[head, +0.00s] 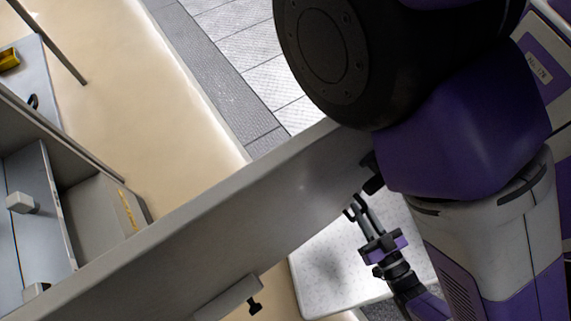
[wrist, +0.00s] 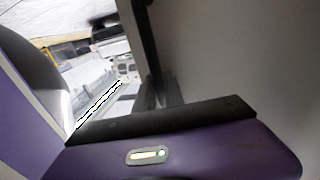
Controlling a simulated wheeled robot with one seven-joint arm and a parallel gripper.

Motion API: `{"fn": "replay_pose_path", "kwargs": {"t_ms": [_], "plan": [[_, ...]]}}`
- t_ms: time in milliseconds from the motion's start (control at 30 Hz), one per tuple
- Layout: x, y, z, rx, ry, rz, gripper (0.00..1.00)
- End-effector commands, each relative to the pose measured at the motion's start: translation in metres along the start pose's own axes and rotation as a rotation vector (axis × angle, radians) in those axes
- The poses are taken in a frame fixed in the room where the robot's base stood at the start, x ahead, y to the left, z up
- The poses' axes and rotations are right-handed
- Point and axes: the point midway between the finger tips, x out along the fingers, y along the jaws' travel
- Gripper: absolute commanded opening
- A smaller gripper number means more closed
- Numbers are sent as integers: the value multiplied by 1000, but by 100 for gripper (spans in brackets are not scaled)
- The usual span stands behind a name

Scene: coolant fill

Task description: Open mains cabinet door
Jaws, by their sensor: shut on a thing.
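The mains cabinet door appears to be the long grey panel (head: 255,215) slanting across the head view from lower left to upper right. My gripper (wrist: 165,93) shows dark fingers at the foot of that bar, shut on the door. The exact part held is hidden. In the head view my arm covers most of the gripper at the panel's upper right end.
An open grey compartment with pale blocks (head: 20,203) and yellow lettering stands at left. A shelf with a yellow item (head: 9,58) is at upper left. A black and purple jointed device (head: 383,246) is over a white surface. Beige floor (head: 150,110) lies clear beyond the panel.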

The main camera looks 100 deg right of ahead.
Motion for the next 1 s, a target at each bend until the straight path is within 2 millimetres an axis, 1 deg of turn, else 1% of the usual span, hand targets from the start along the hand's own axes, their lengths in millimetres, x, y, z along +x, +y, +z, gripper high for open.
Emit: {"fn": "replay_pose_path", "kwargs": {"t_ms": [333, 367, 433, 467, 800, 867, 1000], "plan": [[0, 1, 1, -1, -2, 3, 0], [0, 1, 1, -1, -2, 3, 19], [0, 1, 1, -1, -2, 3, 33], [0, 1, 1, 0, -2, 2, 35], [-3, 0, 1, 0, -2, 1, 35], [-8, 0, 2, 0, -4, 1, 35], [-28, 0, 2, 0, -5, 1, 35]]}}
